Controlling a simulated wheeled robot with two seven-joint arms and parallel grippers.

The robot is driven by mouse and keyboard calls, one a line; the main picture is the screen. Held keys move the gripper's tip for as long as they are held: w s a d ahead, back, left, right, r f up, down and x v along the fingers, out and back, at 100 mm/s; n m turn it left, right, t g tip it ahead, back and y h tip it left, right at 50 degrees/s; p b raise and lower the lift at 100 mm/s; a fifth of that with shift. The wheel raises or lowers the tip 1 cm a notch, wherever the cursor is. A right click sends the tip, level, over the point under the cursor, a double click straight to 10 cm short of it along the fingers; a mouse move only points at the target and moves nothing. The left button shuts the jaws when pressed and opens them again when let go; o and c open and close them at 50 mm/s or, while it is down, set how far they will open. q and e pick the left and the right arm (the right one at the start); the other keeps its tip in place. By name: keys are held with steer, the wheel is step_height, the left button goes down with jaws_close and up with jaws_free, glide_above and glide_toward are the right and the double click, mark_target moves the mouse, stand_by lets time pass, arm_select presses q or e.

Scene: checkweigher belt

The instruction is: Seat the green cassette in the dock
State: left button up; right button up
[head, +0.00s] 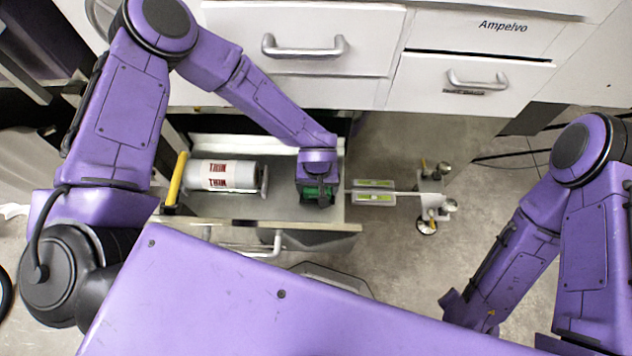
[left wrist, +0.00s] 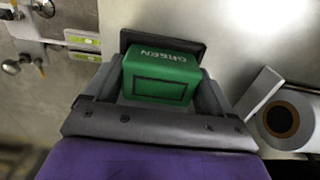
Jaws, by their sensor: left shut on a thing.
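The green cassette (left wrist: 160,78), with "GREEN" on its top face, sits between the fingers of my left gripper (left wrist: 153,92), which is shut on it. A dark rectangular frame (left wrist: 165,39), which looks like the dock, lies just behind the cassette in the left wrist view. I cannot tell how far the cassette is in it. My right arm is at the right; its gripper does not show.
A white roll (head: 222,175) with red "TRIM" print lies in the drawer, left of the gripper. White cabinet drawers (head: 300,40) stand behind.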

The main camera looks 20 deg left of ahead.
arm_select(q)
steer(key=shift+f, duration=0.1)
steer(key=o, duration=0.9)
step_height(320, 180, up, 11)
steer(key=p, duration=0.3)
steer(key=shift+f, duration=0.2)
